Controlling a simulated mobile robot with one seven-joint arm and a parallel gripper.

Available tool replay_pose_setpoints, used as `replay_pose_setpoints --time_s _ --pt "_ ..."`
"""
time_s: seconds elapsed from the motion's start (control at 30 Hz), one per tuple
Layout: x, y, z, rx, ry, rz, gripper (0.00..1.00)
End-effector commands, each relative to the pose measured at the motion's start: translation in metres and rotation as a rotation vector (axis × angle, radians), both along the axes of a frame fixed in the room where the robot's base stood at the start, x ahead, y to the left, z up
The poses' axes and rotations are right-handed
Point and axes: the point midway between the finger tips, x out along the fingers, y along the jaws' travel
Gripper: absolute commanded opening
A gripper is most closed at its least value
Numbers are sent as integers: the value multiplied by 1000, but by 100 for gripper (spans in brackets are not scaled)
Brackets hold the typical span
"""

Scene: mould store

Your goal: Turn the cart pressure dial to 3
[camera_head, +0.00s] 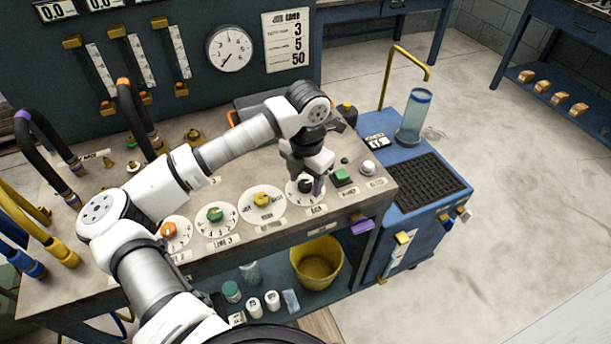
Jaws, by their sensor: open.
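A row of round white dials with coloured knobs lies on the bench top: an orange-knobbed dial (169,231), a green-knobbed dial (215,214), a yellow-knobbed dial (262,201) and a dial with a dark knob (294,195) at the right end. My gripper (307,184) points down at the right-end dial, its open fingers at the dark knob and hiding much of it. I cannot tell if the fingers touch the knob. The small labels are too blurred to tell which is the cart pressure dial, and the right-end dial's setting cannot be read.
A green button (343,177) and a white knob (367,168) sit just right of the right-end dial. A job card (288,42) reading 3, 5, 50 and a round gauge (229,50) are on the back panel. A blue cart (408,204) stands at the right; floor beyond is clear.

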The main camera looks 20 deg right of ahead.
Motion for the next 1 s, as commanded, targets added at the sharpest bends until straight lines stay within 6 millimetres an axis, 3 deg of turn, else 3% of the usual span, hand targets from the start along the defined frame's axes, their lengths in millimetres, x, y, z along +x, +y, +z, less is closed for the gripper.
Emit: replay_pose_setpoints --time_s 0.27,0.6,1.0 --pt "0 0 -1 0 0 0 49" --pt "0 0 -1 0 0 0 6" --pt "1 0 -5 2 -4 -83 6"
